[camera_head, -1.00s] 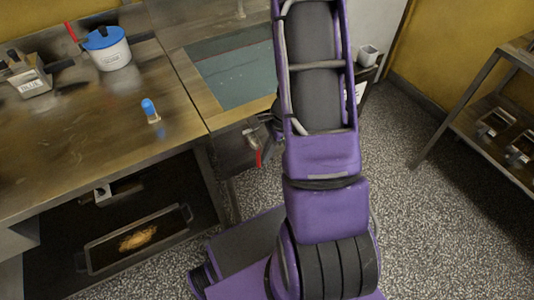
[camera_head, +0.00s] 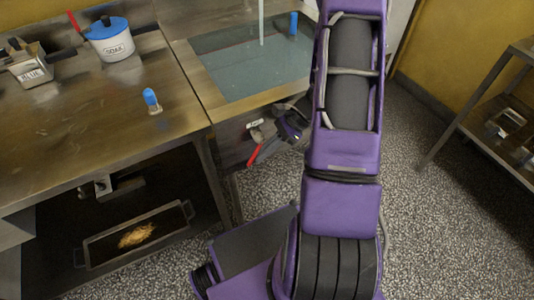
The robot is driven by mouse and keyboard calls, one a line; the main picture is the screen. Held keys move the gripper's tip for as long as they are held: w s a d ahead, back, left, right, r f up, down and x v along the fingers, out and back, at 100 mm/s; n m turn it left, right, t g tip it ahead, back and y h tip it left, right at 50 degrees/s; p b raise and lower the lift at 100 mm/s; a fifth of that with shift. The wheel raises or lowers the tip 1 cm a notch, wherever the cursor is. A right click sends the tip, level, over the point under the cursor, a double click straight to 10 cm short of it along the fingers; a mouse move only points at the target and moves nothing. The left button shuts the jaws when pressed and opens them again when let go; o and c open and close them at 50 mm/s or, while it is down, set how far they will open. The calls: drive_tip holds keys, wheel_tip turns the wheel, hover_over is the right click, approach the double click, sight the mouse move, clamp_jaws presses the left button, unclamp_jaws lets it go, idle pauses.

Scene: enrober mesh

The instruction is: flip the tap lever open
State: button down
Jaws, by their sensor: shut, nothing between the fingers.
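The tap (camera_head: 262,132) sticks out from the front face of the tank unit, below its rim. Its red lever (camera_head: 254,154) slants down to the left, with its free end low. My gripper (camera_head: 284,127) is just right of the tap, close against it. Its fingers are shut and empty. The small size and dark colour there hide whether the fingers touch the tap or lever. My purple arm covers the area right of the gripper.
The tank (camera_head: 240,65) holds grey-green liquid, with a pale vertical bar above it. A blue-capped piece (camera_head: 151,101) and a blue-lidded pot (camera_head: 108,40) stand on the metal counter (camera_head: 90,120). A shelf rack (camera_head: 490,120) stands right. Speckled floor lies open between.

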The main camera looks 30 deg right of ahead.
sight(258, 149)
drive_tip(key=y, duration=0.1)
drive_tip(key=a+y, duration=0.1)
drive_tip(key=y, duration=0.1)
drive_tip(key=a+y, duration=0.1)
drive_tip(key=shift+r, duration=0.25)
drive_tip(key=shift+a+r+p, duration=0.45)
drive_tip(key=shift+a+r, duration=0.15)
drive_tip(key=shift+a, duration=0.25)
drive_tip(key=shift+w+a+r, duration=0.1)
drive_tip(key=shift+r, duration=0.15)
idle(0.5)
drive_tip(key=f+v, duration=0.1)
drive_tip(key=v, duration=1.6)
drive_tip(key=shift+d+p, duration=0.4)
drive_tip(key=shift+d, duration=0.1)
